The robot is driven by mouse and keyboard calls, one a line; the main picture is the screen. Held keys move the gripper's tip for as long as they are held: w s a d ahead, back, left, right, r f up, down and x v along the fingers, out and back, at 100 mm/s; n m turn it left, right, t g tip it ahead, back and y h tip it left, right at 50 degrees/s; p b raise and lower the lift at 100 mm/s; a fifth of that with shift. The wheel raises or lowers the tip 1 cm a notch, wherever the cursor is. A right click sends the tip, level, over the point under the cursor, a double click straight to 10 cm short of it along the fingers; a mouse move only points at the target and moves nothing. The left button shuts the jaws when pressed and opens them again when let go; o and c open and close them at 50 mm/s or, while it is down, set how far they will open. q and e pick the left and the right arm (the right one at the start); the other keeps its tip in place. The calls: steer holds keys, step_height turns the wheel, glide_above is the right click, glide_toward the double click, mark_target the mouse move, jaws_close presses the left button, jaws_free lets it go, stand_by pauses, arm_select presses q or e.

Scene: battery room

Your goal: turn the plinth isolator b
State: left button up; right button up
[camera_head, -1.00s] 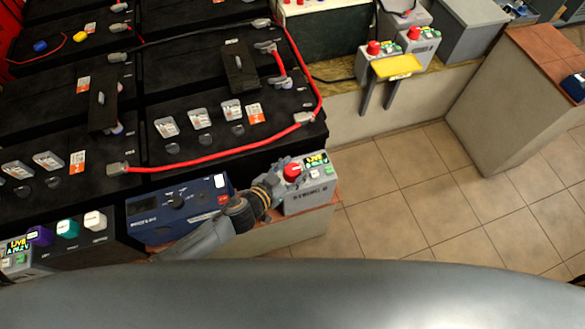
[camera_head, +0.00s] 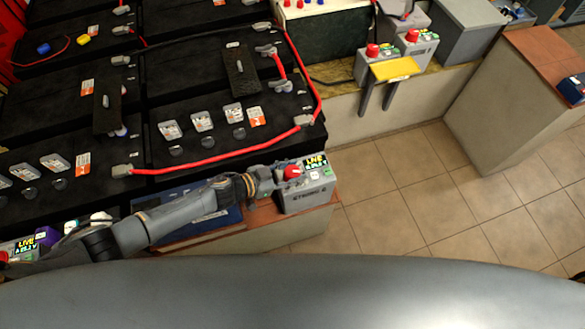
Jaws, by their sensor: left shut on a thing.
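The isolator on the plinth is a grey box (camera_head: 308,196) with a red knob (camera_head: 293,171) and a small display (camera_head: 316,162) that reads LIVE. It stands at the end of the brown-topped plinth (camera_head: 262,216). My left arm comes in from the left, and my left gripper (camera_head: 283,173) is shut on the red knob from its left side. The fingers hide part of the knob. My right gripper is not in view.
A blue device (camera_head: 205,228) lies under my left forearm. Black batteries (camera_head: 225,75) with a red cable (camera_head: 220,159) fill the area behind. The tiled floor (camera_head: 400,185) at right is clear.

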mark_target(293, 170)
arm_select(q)
steer(key=m+g+h+b, duration=0.1)
steer(key=m+g, duration=0.2)
steer(key=shift+w+f, duration=0.1)
steer(key=shift+w, duration=0.05)
steer(key=shift+m+g+b, duration=0.65)
steer(key=shift+m+g, duration=0.05)
steer(key=shift+g, duration=0.3)
steer(key=shift+h, duration=0.3)
steer(key=o, duration=1.2)
steer(key=shift+c, duration=0.2)
steer(key=shift+r, duration=0.25)
step_height(293, 170, up, 10)
steer(key=shift+f, duration=0.15)
